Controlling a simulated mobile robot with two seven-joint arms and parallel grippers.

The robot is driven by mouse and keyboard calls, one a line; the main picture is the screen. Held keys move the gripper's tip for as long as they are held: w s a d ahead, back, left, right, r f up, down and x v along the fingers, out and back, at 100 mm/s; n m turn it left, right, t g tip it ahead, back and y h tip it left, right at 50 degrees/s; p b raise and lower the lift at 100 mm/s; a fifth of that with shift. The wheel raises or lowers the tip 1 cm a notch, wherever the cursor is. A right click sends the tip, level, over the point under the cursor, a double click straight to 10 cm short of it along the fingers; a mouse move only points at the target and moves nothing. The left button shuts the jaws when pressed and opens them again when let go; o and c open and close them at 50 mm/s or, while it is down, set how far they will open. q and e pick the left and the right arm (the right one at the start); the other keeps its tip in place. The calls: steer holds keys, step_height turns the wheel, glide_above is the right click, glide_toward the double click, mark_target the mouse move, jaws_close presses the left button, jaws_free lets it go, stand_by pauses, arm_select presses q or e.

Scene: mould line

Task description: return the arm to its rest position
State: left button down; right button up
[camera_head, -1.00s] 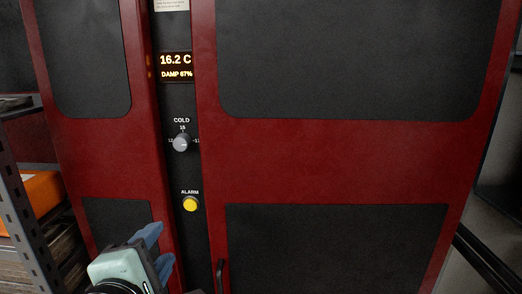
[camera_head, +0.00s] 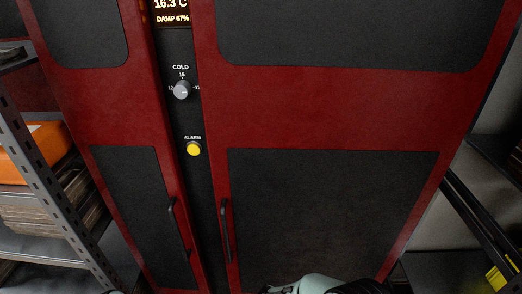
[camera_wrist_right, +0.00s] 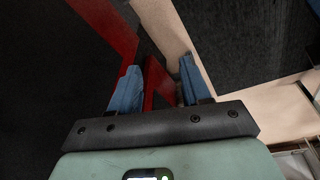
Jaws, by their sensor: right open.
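My right gripper (camera_wrist_right: 158,82) shows in the right wrist view, its two blue fingers apart with nothing between them. Beyond the fingers are a red panel edge and a pale surface. In the head view, a pale green part of my own arm (camera_head: 310,284) shows at the bottom edge, in front of the cabinet's lower right door. No gripper fingers show in the head view now. My left gripper is not in view.
A tall red and black cabinet (camera_head: 330,115) fills the head view, with a knob (camera_head: 181,90), a yellow alarm button (camera_head: 193,149) and door handles (camera_head: 225,230). A metal rack (camera_head: 45,160) with an orange box (camera_head: 30,152) stands left. Dark rails (camera_head: 480,220) are at right.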

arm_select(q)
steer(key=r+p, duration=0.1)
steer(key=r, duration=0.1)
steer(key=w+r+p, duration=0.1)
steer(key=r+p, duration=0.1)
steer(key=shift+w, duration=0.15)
arm_select(e)
steer(key=s+d+f+m+g, duration=0.1)
steer(key=s+d+f+m, duration=0.2)
steer(key=s, duration=0.4)
steer(key=s+d+f+m+y, duration=0.1)
steer(key=s+d+f+m, duration=0.2)
steer(key=s+d+m, duration=0.3)
steer(key=s+d+f+m+g, duration=0.1)
steer(key=s+d+f+m, duration=0.3)
steer(key=s+m, duration=0.4)
steer(key=shift+s+d+g+y, duration=0.3)
steer(key=shift+s+d+y, duration=0.1)
steer(key=shift+s, duration=0.35)
